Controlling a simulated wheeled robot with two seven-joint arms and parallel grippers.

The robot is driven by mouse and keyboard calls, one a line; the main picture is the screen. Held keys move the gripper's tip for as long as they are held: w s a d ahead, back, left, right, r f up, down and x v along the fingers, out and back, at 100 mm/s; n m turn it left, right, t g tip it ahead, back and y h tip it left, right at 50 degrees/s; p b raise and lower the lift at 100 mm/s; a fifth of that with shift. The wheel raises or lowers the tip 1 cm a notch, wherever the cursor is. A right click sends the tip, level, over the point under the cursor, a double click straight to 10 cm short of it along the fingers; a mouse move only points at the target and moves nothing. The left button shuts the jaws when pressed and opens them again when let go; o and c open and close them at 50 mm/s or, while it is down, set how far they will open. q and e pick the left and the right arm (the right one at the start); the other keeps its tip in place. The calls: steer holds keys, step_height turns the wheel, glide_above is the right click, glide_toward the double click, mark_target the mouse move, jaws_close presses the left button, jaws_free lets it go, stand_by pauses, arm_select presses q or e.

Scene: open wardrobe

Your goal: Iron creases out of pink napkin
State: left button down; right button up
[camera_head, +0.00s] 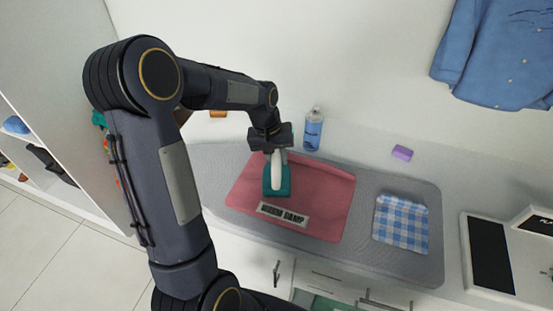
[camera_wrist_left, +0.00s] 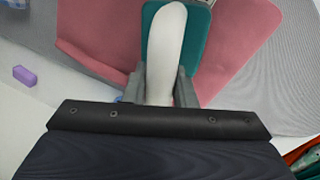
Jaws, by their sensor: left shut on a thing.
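The pink napkin (camera_head: 322,190) lies spread on a grey mat. A label reading "WARM DAMP" (camera_head: 283,215) lies on its front part. The iron (camera_head: 277,185), with a teal base and white handle, rests on or just above the napkin's left half. My left gripper (camera_head: 272,152) is shut on the white handle from behind. In the left wrist view the handle (camera_wrist_left: 165,50) runs between the two fingers (camera_wrist_left: 160,85), with the teal base (camera_wrist_left: 197,40) under it and the napkin (camera_wrist_left: 100,40) on both sides. Whether creases remain under the iron is hidden. My right gripper is not in view.
The grey mat (camera_head: 365,180) covers the counter. A blue-and-white checked cloth (camera_head: 401,222) lies on its right part. A blue spray bottle (camera_head: 314,130) and a purple block (camera_head: 402,153) stand behind. A white framed board (camera_head: 490,255) is at right. A blue shirt (camera_head: 500,55) hangs above.

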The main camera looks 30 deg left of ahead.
arm_select(q)
steer(key=r, duration=0.1)
steer(key=r+p, duration=0.1)
steer(key=shift+a+r+p, duration=0.2)
steer(key=shift+r+p, duration=0.1)
steer(key=shift+r, duration=0.1)
steer(key=shift+r+p, duration=0.8)
steer(key=shift+r, duration=0.35)
steer(key=shift+d, duration=0.1)
